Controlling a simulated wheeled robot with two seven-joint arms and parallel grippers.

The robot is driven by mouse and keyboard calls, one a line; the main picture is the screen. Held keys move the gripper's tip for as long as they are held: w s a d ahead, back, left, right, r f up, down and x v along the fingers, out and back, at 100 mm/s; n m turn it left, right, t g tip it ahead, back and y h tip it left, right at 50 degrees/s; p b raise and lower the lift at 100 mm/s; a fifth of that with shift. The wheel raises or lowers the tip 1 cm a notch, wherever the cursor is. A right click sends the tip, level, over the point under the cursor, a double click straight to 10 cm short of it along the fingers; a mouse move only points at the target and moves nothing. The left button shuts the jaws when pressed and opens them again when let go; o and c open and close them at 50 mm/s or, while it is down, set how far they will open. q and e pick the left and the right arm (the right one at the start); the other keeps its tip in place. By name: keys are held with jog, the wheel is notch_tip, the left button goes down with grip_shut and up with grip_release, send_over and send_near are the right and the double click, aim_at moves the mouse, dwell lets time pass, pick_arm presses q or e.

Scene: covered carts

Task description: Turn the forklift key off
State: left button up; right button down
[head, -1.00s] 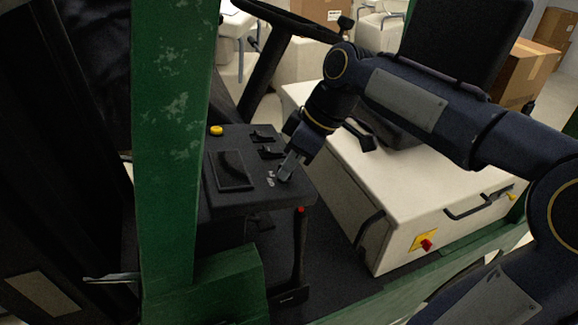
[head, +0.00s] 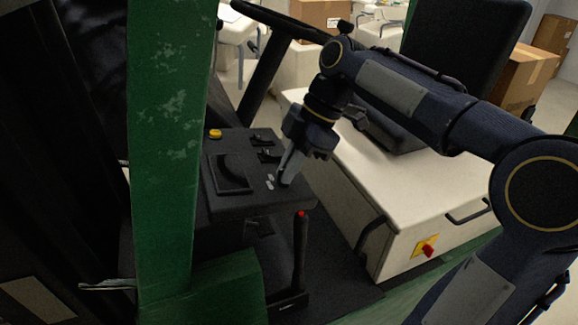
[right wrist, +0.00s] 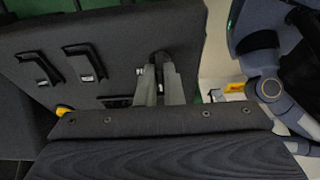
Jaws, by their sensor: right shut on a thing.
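The forklift's black dash panel (head: 240,200) sits in the middle of the head view. My right gripper (head: 284,180) reaches down to the panel's right side, its fingertips at the panel surface. In the right wrist view its two grey fingers (right wrist: 159,88) are closed around a small dark key (right wrist: 158,60) at the panel. The key is mostly hidden by the fingers, and I cannot tell which way it is turned. Small silver parts (head: 270,182) show just left of the fingers in the head view. My left gripper is not in view.
A green post (head: 165,150) stands left of the panel. The steering wheel (head: 280,20) is behind it. A red-tipped lever (head: 301,250) stands below the panel. The white seat base (head: 400,205) and black seat (head: 465,60) are to the right. A yellow button (head: 215,133) is on the panel.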

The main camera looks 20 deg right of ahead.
jog(key=shift+r, duration=0.1)
dwell(0.4)
jog(key=c, duration=1.6)
grip_release()
jog(key=shift+o, duration=0.2)
jog(key=v, duration=0.7)
jog(key=shift+d+r, duration=0.2)
jog(key=shift+r, duration=0.1)
jog(key=s+a+f+m+t+h, duration=0.1)
jog(key=s+f+m+t, duration=0.1)
jog(key=s+f+m, duration=0.6)
jog(key=s+a+f+m+t, duration=0.2)
jog(key=s+f+m+t, duration=0.1)
jog(key=s+f+m, duration=0.6)
notch_tip(320, 180, down, 3)
jog(key=shift+s+a+f+m+h, duration=0.1)
jog(key=shift+s+a+m+h, duration=0.3)
jog(key=shift+m, duration=0.7)
